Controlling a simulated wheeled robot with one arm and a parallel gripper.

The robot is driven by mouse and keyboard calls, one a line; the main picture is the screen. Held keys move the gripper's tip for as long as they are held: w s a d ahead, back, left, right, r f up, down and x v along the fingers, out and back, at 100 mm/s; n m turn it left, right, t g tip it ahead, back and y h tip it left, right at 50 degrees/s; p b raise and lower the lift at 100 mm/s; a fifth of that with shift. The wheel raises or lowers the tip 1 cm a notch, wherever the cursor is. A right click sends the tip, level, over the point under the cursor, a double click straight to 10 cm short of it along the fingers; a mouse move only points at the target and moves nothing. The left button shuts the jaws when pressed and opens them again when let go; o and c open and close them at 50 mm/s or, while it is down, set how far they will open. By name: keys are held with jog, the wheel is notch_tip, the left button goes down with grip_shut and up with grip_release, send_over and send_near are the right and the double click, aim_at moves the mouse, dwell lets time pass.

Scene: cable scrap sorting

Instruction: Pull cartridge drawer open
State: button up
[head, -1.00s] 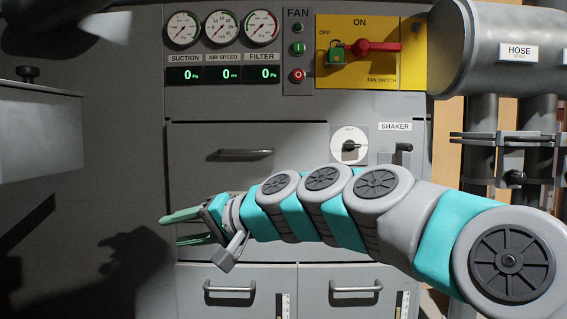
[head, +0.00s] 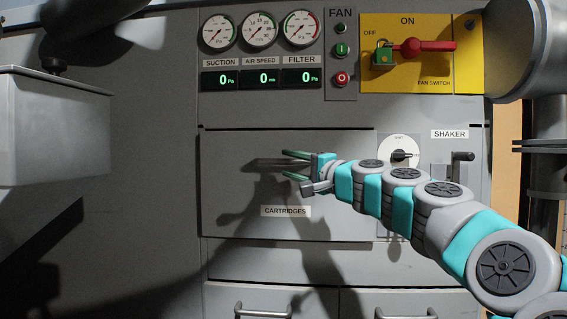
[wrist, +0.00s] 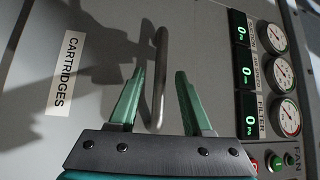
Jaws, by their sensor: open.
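The cartridge drawer (head: 235,215) is a wide grey front panel with a "CARTRIDGES" label (head: 286,211); it looks shut in the head view. Its bar handle (head: 262,163) is partly hidden behind my gripper and its shadow. My gripper (head: 285,164) is open, pointing left in the head view at the handle's height. It also shows in the wrist view (wrist: 160,80). I see no clear contact with the handle.
Above are gauges (head: 260,30), displays, fan buttons and a yellow switch panel (head: 408,52). Right of the drawer are a dial (head: 401,153) and a shaker lever (head: 462,165). Lower handles (head: 263,311) stick out below. A grey box (head: 50,125) stands at left.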

aim_at(286, 163)
jog(key=shift+x, duration=1.1)
jog(key=shift+w+a, duration=0.4)
jog(key=shift+r, duration=0.1)
grip_shut()
